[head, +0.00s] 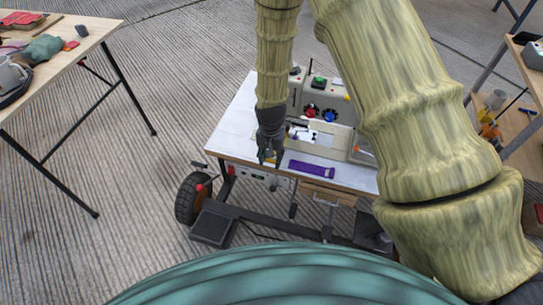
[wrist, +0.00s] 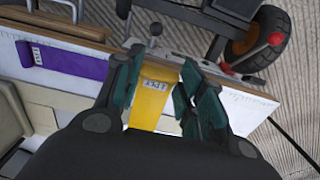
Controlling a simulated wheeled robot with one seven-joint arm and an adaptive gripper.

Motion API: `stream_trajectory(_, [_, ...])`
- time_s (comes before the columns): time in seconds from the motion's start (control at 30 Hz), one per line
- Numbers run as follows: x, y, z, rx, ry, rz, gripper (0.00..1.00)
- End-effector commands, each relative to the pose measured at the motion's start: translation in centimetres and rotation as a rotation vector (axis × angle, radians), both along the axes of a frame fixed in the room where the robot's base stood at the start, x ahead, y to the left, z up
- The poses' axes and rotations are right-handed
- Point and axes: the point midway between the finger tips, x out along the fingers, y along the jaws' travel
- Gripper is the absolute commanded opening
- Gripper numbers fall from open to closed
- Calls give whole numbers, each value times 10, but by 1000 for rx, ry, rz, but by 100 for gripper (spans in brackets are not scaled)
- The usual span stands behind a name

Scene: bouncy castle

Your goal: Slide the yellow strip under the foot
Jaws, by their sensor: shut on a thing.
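My gripper (head: 268,152) is low over the left front part of the white worktop (head: 236,128). In the wrist view my gripper (wrist: 160,68) has its two dark green fingers on either side of a yellow strip (wrist: 153,102), shut on it. The strip carries a small white printed label and lies along the view, over the worktop near its front edge. In the head view the strip is mostly hidden by my gripper. A cream machine (head: 341,134) with red and blue knobs stands behind and to the right of my gripper. I cannot clearly pick out its foot.
A purple strip (head: 311,169) with a white label lies on the worktop right of my gripper; it also shows in the wrist view (wrist: 62,62). A wheel (head: 193,197) is under the cart's left side. A wooden table (head: 80,52) with objects stands at left.

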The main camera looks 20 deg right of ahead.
Motion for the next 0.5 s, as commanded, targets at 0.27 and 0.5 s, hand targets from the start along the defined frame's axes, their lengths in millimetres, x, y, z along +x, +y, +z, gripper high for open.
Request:
stream_trajectory(0.27, [2,-2,-20,1,1,0,25])
stream_trajectory(0.5, [4,-3,-34,0,1,-1,25])
